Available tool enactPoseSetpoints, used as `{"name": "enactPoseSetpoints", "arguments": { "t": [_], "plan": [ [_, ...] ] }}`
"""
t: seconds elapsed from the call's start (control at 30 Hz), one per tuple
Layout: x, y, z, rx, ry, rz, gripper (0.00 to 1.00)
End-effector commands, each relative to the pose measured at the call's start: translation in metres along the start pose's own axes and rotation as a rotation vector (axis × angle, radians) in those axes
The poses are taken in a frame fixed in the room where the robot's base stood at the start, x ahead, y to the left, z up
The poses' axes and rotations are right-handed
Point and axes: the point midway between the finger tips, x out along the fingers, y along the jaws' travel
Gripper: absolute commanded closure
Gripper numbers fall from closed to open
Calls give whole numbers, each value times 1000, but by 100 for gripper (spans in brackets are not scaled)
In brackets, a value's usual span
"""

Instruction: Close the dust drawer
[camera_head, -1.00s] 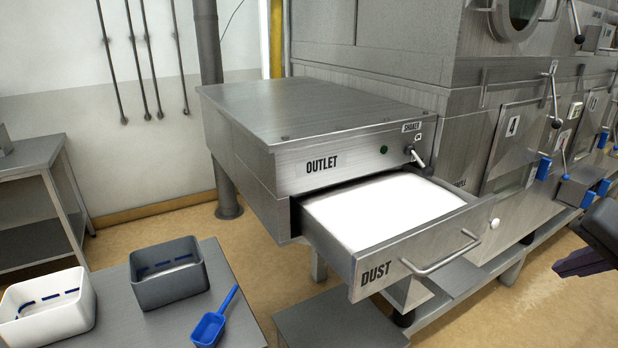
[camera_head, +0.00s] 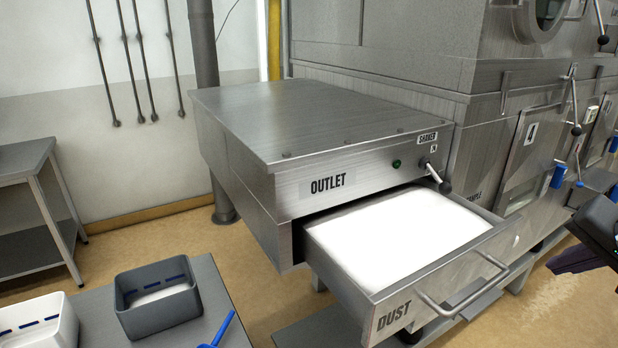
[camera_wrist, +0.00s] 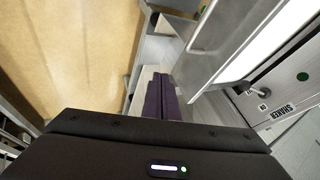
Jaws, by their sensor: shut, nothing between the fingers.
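The dust drawer (camera_head: 398,312) is pulled out from the steel outlet box (camera_head: 300,200) and holds a bright white fill (camera_head: 400,235). Its front carries the word DUST and a bar handle (camera_head: 470,300). In the wrist view the drawer front (camera_wrist: 222,45) and its handle (camera_wrist: 205,28) show at the upper right. My gripper (camera_head: 570,263) is at the right edge of the head view, right of the drawer front and apart from it. In the wrist view its dark fingers (camera_wrist: 160,95) are together and empty.
A shaker lever (camera_head: 435,175) sticks out above the drawer. A low table (camera_head: 205,290) at the lower left bears a grey bin (camera_head: 160,312), a white bin (camera_head: 40,325) and a blue scoop (camera_head: 222,332). Dryer hatches stand at the right. Open floor lies at the lower right.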

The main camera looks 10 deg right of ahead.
Motion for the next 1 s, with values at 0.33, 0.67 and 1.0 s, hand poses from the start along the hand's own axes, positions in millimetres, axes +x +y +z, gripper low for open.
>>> {"name": "enactPoseSetpoints", "arguments": {
  "t": [0.33, 0.67, 1.0],
  "plan": [
    [17, 2, 0, 4, -2, 1, 100],
    [66, 2, 0, 5, -1, 1, 100],
    [106, -10, -1, 2, 1, 1, 100]
  ]
}}
